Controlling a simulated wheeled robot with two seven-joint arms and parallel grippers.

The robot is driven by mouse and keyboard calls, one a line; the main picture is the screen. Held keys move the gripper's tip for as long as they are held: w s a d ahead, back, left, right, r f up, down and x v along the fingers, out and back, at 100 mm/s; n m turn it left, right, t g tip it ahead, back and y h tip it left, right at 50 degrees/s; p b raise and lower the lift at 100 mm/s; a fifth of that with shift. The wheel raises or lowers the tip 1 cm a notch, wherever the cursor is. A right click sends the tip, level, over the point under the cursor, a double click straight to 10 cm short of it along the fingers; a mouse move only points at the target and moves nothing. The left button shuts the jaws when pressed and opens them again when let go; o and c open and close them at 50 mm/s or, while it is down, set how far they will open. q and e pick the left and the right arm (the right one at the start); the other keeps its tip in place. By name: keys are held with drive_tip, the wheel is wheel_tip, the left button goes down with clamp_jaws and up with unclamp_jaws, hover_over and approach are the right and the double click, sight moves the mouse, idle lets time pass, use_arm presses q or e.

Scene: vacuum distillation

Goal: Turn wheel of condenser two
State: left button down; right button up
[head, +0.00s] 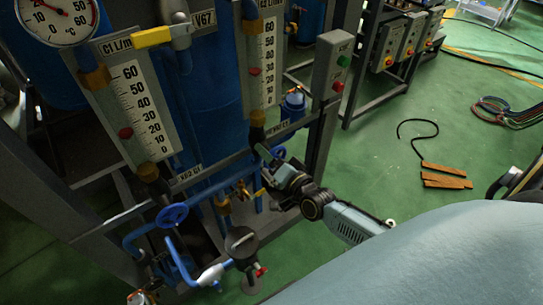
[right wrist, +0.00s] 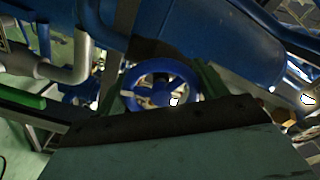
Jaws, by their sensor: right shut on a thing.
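A blue handwheel (right wrist: 160,84) shows in the right wrist view, between the two fingers of my right gripper (right wrist: 162,88). The fingers lie on either side of its rim, and the gripper is shut on it. In the head view my right gripper (head: 266,163) reaches in from the right to this wheel (head: 279,152), under the right-hand flow gauge. The gripper partly hides the wheel there. A second blue handwheel (head: 172,214) sits lower left, under the left-hand gauge, clear of the gripper. My left gripper is out of view.
The left gauge (head: 137,110) and right gauge (head: 264,65) stand on a grey frame before blue vessels. A button box (head: 333,68) is above my right arm. Blue pipes and a round black part (head: 241,242) lie below. Green floor (head: 400,185) is open at right, with wood pieces (head: 445,176).

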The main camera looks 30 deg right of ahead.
drive_tip(key=shift+m, duration=1.3)
drive_tip(key=o, duration=1)
drive_tip(key=s, duration=0.9)
drive_tip(key=s+d+b, duration=0.1)
drive_tip(key=s, duration=0.3)
drive_tip(key=shift+s, duration=0.2)
